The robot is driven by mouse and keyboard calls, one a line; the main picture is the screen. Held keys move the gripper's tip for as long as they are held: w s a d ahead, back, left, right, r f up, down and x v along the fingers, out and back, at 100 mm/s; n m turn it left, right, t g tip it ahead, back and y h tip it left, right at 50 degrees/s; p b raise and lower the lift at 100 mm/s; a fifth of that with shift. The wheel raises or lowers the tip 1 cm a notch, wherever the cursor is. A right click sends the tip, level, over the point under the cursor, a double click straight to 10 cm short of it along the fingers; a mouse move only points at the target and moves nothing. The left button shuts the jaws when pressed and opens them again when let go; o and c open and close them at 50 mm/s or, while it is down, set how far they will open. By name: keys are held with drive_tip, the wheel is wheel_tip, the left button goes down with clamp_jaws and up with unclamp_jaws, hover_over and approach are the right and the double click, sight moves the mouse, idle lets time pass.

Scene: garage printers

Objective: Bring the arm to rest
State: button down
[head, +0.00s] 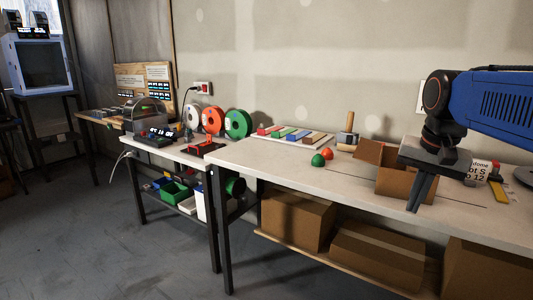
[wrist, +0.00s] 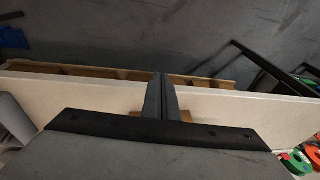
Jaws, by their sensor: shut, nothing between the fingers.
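My gripper (head: 415,207) is at the end of my blue arm at the right of the head view. It points down, in front of an open cardboard box (head: 393,183) on the long table (head: 272,160). Its fingers are together with nothing between them. In the wrist view the shut fingers (wrist: 162,78) reach over the table edge, with the dark floor beyond. The gripper hides part of the box.
A green ball (head: 318,160) and a red ball (head: 327,153) lie left of the box. A hammer (head: 347,133) stands behind them. Closed boxes (head: 297,218) fill the lower shelf.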

drive_tip(key=s+a+f+n+t, duration=0.1)
drive_tip(key=s+a+f+n, duration=0.1)
drive_tip(key=s+f, duration=0.5)
drive_tip(key=s+a+f+n+t, duration=0.1)
drive_tip(key=s+a+f+n, duration=0.2)
drive_tip(key=s+f, duration=0.4)
wheel_tip(320, 180, down, 3)
drive_tip(key=shift+s+n, duration=0.35)
drive_tip(key=shift+n, duration=0.55)
